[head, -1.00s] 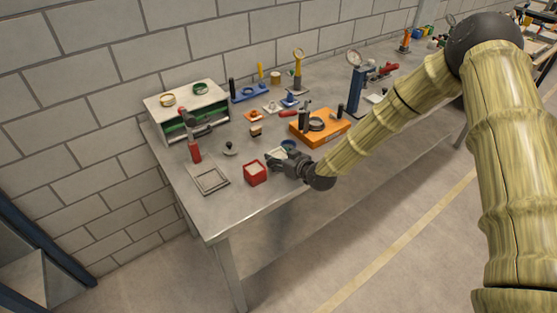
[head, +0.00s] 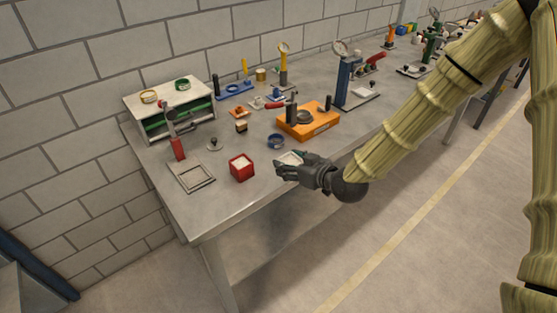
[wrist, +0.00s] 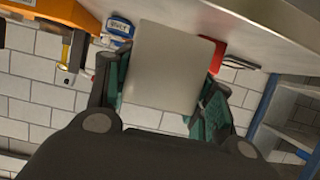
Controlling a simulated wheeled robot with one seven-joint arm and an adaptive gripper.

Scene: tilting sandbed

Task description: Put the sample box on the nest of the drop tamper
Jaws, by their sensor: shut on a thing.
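My gripper (head: 284,166) is shut on a pale grey box, seen as a plain flat face (wrist: 165,70) between the dark green finger pads in the wrist view. In the head view only its whitish top (head: 290,158) shows beside the fingers; the rest is hidden. I take it for the sample box. It is near the table's front edge, right of an open red box with pale filling (head: 241,168). A flat grey square frame (head: 191,175) lies at the left front, below a red-handled tool (head: 178,148). I cannot tell whether this is the drop tamper and its nest.
An orange base unit (head: 300,126) stands behind my gripper, with a blue ring dish (head: 276,141) before it. A blue gauge stand (head: 345,82) is further right. A white cabinet (head: 162,97) stands at the back left. Bare table (head: 222,205) lies in front of the red box.

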